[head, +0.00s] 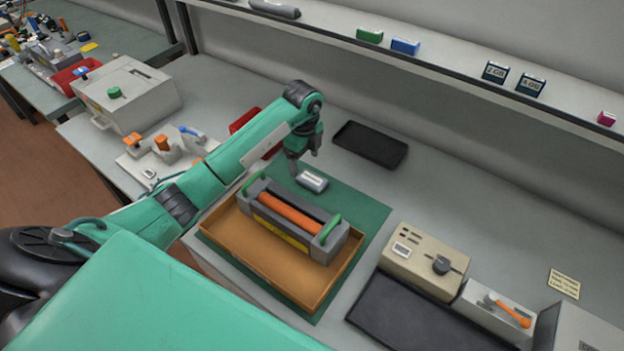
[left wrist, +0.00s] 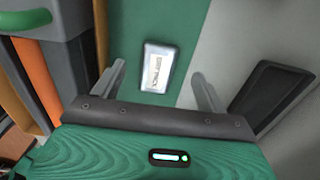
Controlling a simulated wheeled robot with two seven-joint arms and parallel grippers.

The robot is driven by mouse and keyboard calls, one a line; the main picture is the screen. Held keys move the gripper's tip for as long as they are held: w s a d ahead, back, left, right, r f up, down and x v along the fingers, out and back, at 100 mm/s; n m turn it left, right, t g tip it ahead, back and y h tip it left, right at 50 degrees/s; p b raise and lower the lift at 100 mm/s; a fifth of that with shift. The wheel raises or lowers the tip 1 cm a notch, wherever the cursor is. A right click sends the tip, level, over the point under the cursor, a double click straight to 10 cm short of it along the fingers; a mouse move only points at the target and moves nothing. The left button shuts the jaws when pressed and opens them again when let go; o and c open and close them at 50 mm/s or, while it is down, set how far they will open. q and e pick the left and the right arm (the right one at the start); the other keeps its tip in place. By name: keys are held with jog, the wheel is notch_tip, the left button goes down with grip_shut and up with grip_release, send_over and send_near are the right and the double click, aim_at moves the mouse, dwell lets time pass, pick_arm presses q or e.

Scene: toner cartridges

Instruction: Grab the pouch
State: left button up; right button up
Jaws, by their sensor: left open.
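The pouch (head: 312,180) is a small silvery packet with a white label. It lies on the green mat (head: 372,222), behind the toner cartridge. In the left wrist view the pouch (left wrist: 158,69) lies ahead of the fingers, between their lines. My left gripper (head: 304,166) points down close above the pouch; it is open and empty. In the left wrist view its two fingers (left wrist: 162,88) stand wide apart, and I see no contact with the pouch. My right gripper is not in view.
A toner cartridge (head: 292,218) with an orange roller and green handles sits in a brown tray (head: 232,250) in front of the pouch. A black tray (head: 371,145) lies behind to the right. A beige device (head: 425,262) stands at the right. Bare bench lies right of the mat.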

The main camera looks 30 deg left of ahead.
aim_at(305, 175)
pick_arm(q)
jog(key=shift+f, duration=0.3)
notch_tip(305, 175, down, 4)
jog(key=shift+r+p, duration=0.15)
jog(key=shift+p, duration=0.7)
jog(key=shift+f, duration=0.45)
jog(key=c, duration=1)
